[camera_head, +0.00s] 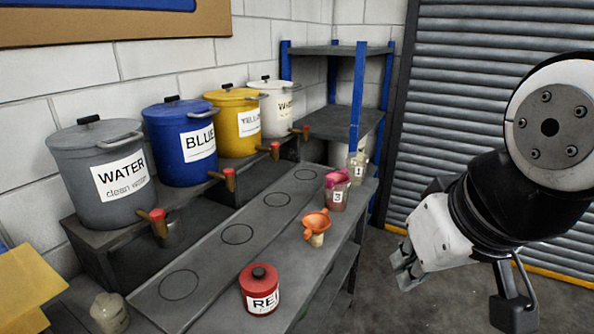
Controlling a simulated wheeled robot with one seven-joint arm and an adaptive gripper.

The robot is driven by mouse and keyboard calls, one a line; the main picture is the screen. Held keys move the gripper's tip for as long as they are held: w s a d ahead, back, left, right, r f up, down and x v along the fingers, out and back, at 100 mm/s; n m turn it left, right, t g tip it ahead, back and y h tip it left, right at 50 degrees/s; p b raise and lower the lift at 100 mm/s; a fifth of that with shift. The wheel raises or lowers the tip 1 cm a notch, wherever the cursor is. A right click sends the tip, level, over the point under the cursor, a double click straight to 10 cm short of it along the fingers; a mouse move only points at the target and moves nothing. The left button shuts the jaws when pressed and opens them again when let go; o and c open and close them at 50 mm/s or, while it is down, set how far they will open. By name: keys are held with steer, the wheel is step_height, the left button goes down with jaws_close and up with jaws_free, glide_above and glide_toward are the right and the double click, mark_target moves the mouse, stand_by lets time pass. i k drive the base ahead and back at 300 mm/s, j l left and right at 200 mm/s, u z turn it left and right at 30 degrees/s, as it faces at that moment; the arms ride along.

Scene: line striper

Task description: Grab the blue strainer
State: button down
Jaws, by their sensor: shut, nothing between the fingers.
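I see no strainer that is clearly blue. An orange strainer or funnel (316,224) sits on a small jar (316,240) on the bench. A pink piece (336,178) sits on a jar labelled 3 (338,198) farther back; its exact shape is too small to tell. My gripper (403,277) is shut and empty, to the right of the bench's front edge, over the floor and apart from every jar.
Grey, blue (181,141), yellow and white drums with taps stand on a raised shelf at the left. A red pot (260,290) stands on the bench (210,262) near the front. A jar labelled 1 (357,168) is farther back. Blue-posted shelving (357,100) stands behind.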

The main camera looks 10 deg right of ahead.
mark_target(337, 179)
steer(key=z, duration=0.25)
steer(key=i+l+u, duration=0.15)
steer(key=i+l, duration=0.8)
steer(key=i+l+u, duration=0.15)
steer(key=i+l, duration=0.7)
steer(key=l, duration=0.15)
